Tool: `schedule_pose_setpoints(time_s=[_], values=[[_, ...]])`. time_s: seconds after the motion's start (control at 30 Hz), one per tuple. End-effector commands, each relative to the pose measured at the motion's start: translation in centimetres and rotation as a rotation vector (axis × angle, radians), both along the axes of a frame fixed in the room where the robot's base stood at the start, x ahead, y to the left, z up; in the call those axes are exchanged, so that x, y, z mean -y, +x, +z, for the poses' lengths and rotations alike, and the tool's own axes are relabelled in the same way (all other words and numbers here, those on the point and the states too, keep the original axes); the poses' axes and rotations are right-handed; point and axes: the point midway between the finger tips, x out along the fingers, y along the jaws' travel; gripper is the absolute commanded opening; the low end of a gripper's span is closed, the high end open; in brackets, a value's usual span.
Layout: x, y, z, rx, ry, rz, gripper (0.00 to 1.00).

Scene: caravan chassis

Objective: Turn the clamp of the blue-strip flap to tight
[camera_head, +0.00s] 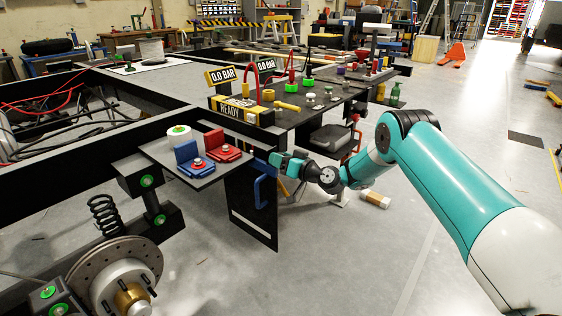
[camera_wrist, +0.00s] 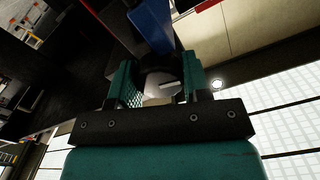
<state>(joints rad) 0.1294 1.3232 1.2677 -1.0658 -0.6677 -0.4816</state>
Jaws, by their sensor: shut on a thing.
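A black flap (camera_head: 240,200) hangs below the small shelf in the head view, with a pale strip along its lower edge. A blue bent bar (camera_head: 262,188) is at the flap's right side; a blue part (camera_wrist: 152,25) also shows in the wrist view. My gripper (camera_head: 276,159) is at the flap's upper right, beside the top of the blue bar. In the wrist view my gripper (camera_wrist: 161,80) is shut on a dark round clamp (camera_wrist: 158,66) with a white mark, close to the blue part. The fingers hide part of the clamp, and its setting cannot be told.
The shelf (camera_head: 206,178) carries blue and red blocks and a white roll (camera_head: 179,135). Behind it is a black bench with a yellow-striped READY box (camera_head: 241,110). A brake disc (camera_head: 115,270) stands at lower left. The floor to the right is mostly clear.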

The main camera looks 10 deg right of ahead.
Motion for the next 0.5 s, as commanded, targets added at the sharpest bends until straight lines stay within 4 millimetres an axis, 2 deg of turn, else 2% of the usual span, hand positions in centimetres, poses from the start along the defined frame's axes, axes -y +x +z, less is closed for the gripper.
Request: schedule_pose_setpoints(time_s=[0.5], values=[[0.16,0.05,-0.15,-0.274,0.377,-0.002,0.20]])
